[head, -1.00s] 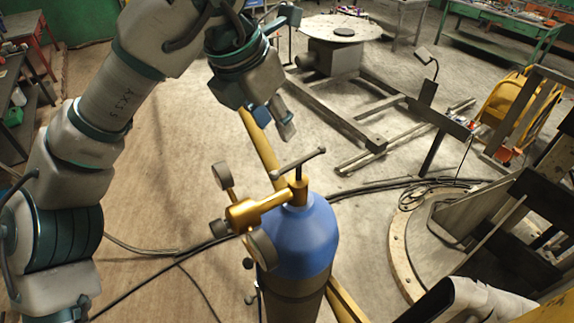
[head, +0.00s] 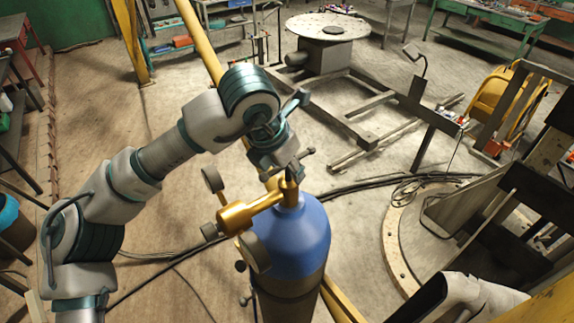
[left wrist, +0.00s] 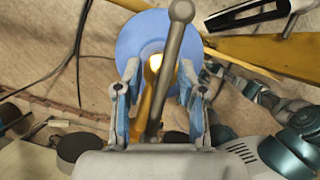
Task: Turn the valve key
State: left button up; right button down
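The valve key is a grey T-bar (head: 307,152) on top of the brass valve of a blue gas cylinder (head: 300,238). In the left wrist view the key's bar (left wrist: 172,62) runs lengthwise between the fingers, with a rounded end beyond them. My left gripper (head: 281,168) is at the key from above; its blue-padded fingers (left wrist: 160,105) stand apart on both sides of the bar, with gaps showing. The head view partly hides the key and fingertips behind the wrist. My right gripper cannot be made out.
A brass regulator (head: 246,211) with round gauges (head: 213,180) sticks out left of the valve. A yellow beam (head: 343,303) runs behind the cylinder. Black hoses (head: 362,188) cross the floor. A round-topped stand (head: 327,29) is farther back, with open floor to the left.

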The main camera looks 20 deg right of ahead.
pick_arm(q)
jog(key=shift+d, duration=0.1)
jog(key=shift+d, duration=0.2)
grip_shut()
jog(key=shift+a, duration=0.1)
dwell(0.8)
grip_release()
jog(key=shift+a, duration=0.1)
jog(key=v, duration=1.2)
jog(key=shift+w, duration=0.15)
